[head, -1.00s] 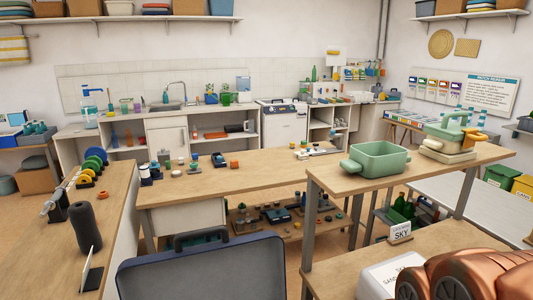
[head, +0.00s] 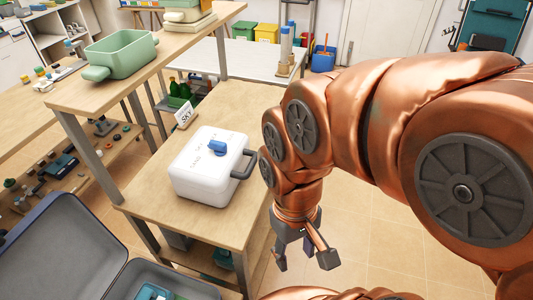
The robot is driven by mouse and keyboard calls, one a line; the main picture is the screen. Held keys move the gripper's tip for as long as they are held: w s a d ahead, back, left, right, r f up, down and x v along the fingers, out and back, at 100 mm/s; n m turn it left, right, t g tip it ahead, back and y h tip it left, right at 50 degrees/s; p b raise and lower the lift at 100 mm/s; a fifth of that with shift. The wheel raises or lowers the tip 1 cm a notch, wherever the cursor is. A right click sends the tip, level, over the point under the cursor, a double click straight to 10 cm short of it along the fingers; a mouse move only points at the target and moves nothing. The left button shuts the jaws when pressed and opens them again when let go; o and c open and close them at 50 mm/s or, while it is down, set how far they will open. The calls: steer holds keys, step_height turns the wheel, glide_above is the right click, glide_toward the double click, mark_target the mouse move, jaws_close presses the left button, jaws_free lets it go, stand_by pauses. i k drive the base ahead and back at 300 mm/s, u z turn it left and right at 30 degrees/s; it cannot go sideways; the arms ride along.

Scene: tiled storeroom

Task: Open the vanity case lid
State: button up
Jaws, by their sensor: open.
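A white case (head: 207,178) with rounded corners, which looks like the vanity case, stands on the wooden table. Its lid (head: 212,146) is shut, with a blue latch or knob (head: 204,148) and faint lettering on top. A dark grey handle (head: 243,165) sticks out on its right side. My gripper (head: 305,262) points down, open and empty, to the right of and nearer than the case, apart from it. It appears beyond the table's right edge, over the tiled floor.
A blue-grey case (head: 60,245) stands open at the lower left. A SKY sign (head: 186,115) stands behind the white case. A green pot (head: 121,54) sits on a raised shelf at the upper left. Bare wood (head: 235,112) lies behind the case; the floor on the right is clear.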

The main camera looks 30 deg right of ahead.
mark_target(198, 165)
steer(key=z, duration=0.15)
steer(key=k, duration=1.05)
steer(key=u, duration=0.5)
steer(key=i, duration=0.45)
steer(key=u, duration=0.1)
